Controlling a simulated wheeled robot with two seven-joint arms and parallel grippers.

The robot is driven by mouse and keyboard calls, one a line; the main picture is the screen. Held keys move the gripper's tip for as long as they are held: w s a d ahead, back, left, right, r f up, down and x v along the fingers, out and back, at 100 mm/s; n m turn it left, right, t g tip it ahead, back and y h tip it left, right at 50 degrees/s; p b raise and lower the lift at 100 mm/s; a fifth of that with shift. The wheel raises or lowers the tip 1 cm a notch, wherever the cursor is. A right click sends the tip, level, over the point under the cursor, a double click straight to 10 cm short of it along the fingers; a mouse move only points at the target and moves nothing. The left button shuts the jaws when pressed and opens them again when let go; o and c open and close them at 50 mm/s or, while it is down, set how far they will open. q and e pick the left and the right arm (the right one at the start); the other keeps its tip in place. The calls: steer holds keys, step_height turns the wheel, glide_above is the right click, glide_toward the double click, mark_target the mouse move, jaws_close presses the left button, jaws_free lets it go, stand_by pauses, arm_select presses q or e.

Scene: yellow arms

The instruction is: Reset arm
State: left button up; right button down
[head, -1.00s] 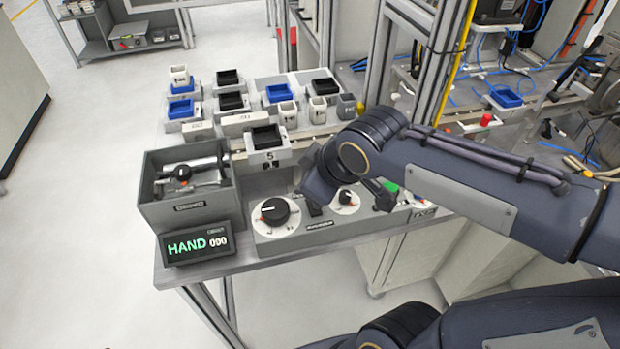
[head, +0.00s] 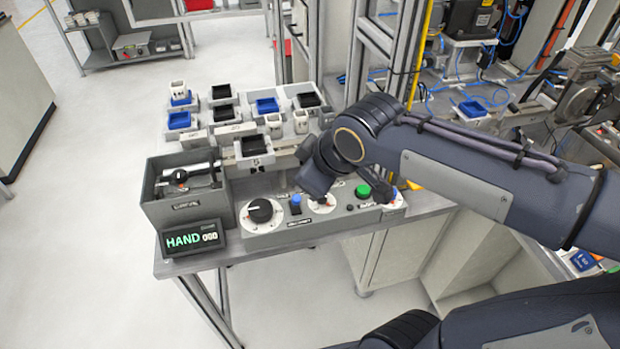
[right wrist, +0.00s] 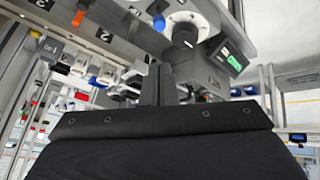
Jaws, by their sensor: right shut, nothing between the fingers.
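My right arm (head: 470,165) comes in from the right in the head view and bends down over the grey control panel (head: 265,240). Its gripper end (head: 316,180) is above the panel, near a white dial; its fingertips are hard to make out there. In the right wrist view the fingers (right wrist: 159,75) are together and empty, with the panel's black knob (right wrist: 187,36) and blue switch (right wrist: 158,21) beyond them. The panel also bears a black knob (head: 261,211), a blue switch (head: 296,203) and a green button (head: 363,190). My left gripper is not in view.
A grey box (head: 185,214) with a metal fixture stands left of the panel, behind a display (head: 191,239) reading HAND 000. Small blue and black trays (head: 266,106) stand behind. A metal frame post (head: 404,50) rises at the back. Floor at left is clear.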

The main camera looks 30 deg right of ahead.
steer(key=shift+w, duration=0.1)
stand_by(0.4)
steer(key=s+f+m+y, duration=0.1)
steer(key=s+f+m, duration=0.2)
steer(key=s, duration=0.4)
steer(key=s+f+m+g+y, duration=0.1)
steer(key=s+f+m, duration=0.3)
steer(key=s+m, duration=0.1)
steer(key=shift+s+m, duration=0.3)
steer(key=shift+s, duration=0.55)
